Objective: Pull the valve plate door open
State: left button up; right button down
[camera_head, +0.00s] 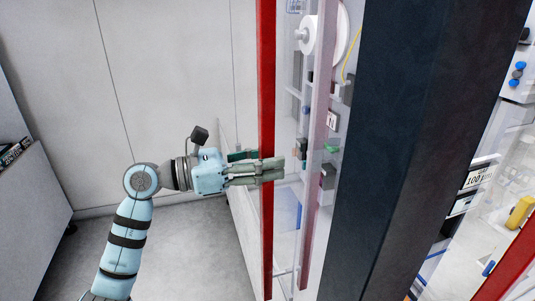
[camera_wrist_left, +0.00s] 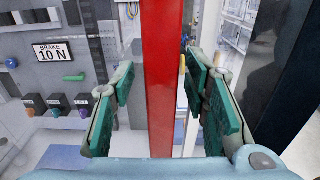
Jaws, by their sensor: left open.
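The door shows as a tall red upright edge (camera_head: 266,80) with a clear panel beside it, in front of valve plate equipment in the head view. My left gripper (camera_head: 270,168) reaches in from the left at about mid-height of the red edge. In the left wrist view the red upright (camera_wrist_left: 162,70) stands between the two green-padded fingers. The fingers are open, with gaps on both sides, and no contact shows. The fingertips partly overlap the red edge in the head view. My right gripper is not in view.
A dark column (camera_head: 410,130) stands right of the door. A panel labelled BRAKE 10 N (camera_wrist_left: 54,50) with several buttons shows left in the wrist view. A light cabinet (camera_head: 30,200) stands at far left. Grey floor (camera_head: 190,250) is clear below my arm.

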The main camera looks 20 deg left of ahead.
pick_arm(q)
jog(key=shift+a, duration=0.1)
jog(key=shift+c, duration=0.6)
grip_shut()
